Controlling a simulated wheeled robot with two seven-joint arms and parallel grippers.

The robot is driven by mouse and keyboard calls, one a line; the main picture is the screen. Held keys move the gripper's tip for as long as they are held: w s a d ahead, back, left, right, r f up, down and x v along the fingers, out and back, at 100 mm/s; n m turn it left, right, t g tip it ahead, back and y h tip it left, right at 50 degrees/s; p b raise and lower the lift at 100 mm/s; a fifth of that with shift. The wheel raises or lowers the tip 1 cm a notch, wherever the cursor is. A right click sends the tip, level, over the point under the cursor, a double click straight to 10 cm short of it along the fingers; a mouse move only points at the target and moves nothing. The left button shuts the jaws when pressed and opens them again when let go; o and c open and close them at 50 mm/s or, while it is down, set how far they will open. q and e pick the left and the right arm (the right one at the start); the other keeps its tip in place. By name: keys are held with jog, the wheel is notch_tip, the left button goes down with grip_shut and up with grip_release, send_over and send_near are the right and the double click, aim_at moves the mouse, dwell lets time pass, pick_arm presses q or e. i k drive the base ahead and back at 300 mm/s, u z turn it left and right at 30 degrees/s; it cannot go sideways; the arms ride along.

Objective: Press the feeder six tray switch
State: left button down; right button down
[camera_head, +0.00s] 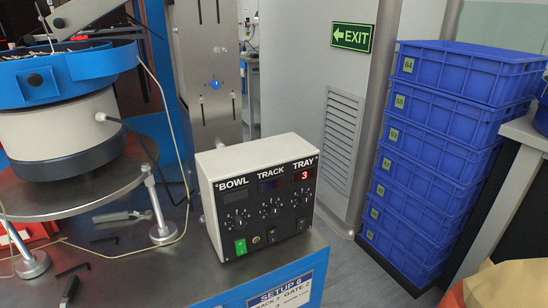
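The cream feeder control box (255,195) stands on the metal bench in the middle of the head view. Its black front is labelled BOWL, TRACK and TRAY, with a dial under each. The TRAY display (305,175) shows a red 3; the BOWL and TRACK displays look dark. A dark rocker switch (301,224) sits low under the TRAY dial. A similar dark switch (271,236) is under TRACK, and a green lit switch (240,246) is under BOWL. A "SETUP 6" sign (280,293) is on the bench front. Neither gripper is in view.
A bowl feeder with a blue rim (68,75) stands on a round metal plate (75,195) at left. Hex keys and a wrench (122,217) lie near it. Stacked blue crates (440,150) stand at right, beyond open floor. The space before the box's front is clear.

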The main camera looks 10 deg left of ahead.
aim_at(300, 223)
jog(key=u, duration=1.55)
jog(key=k, duration=0.9)
jog(key=z, duration=1.45)
jog(key=i, duration=1)
